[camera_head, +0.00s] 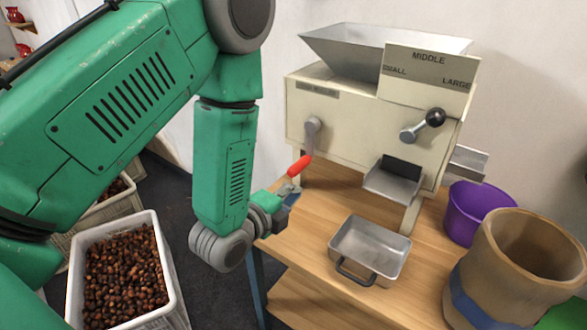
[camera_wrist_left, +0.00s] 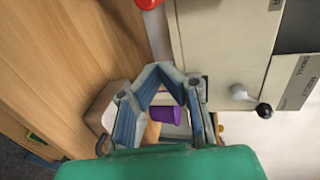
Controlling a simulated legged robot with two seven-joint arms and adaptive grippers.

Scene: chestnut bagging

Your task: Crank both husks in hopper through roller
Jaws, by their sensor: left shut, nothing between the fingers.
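The cream machine (camera_head: 350,115) stands on the wooden table with a metal hopper (camera_head: 385,50) on top. The inside of the hopper is mostly hidden, and I see no husks in it. A grey crank (camera_head: 312,135) with a red handle (camera_head: 300,166) hangs down on the machine's left side. My left gripper (camera_head: 290,198) is just below the red handle, apart from it. In the left wrist view the gripper (camera_wrist_left: 162,70) is shut and empty, and the red handle (camera_wrist_left: 147,4) shows at the top edge. My right gripper is out of view.
A metal tray (camera_head: 335,240) sits below the machine's chute (camera_head: 392,186). A lever with a black knob (camera_head: 435,117) is on the front. A purple bucket (camera_head: 462,215) and a brown container (camera_head: 465,285) stand at right. A white crate (camera_head: 72,290) of chestnuts is at lower left.

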